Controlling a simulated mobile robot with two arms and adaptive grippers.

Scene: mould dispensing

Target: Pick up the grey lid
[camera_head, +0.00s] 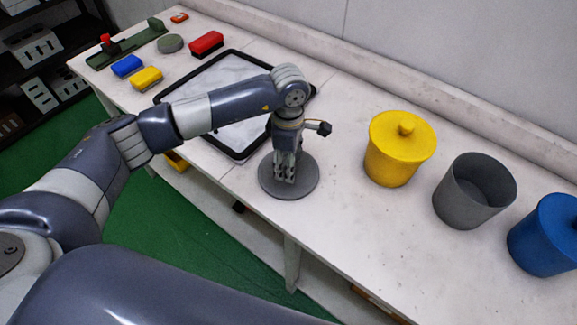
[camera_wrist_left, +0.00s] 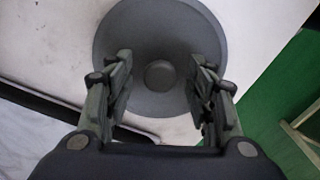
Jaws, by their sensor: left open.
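The grey lid (camera_head: 306,184) is a flat round disc lying on the white table near its front edge. In the left wrist view the lid (camera_wrist_left: 160,25) shows from above with a round knob (camera_wrist_left: 160,74) at its middle. My left gripper (camera_head: 285,181) points down over the lid. In the left wrist view its two fingers (camera_wrist_left: 160,105) are open, one on each side of the knob, with gaps between fingers and knob. Whether the fingertips reach down to knob height is hard to tell. The grey pot (camera_head: 462,205) stands open at the right, without a lid.
A yellow lidded pot (camera_head: 392,160) and a blue lidded pot (camera_head: 545,245) stand either side of the grey pot. A black-rimmed tray (camera_head: 236,153) lies left of the lid. Blue (camera_head: 127,66), yellow (camera_head: 146,78) and red (camera_head: 206,44) blocks lie far left.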

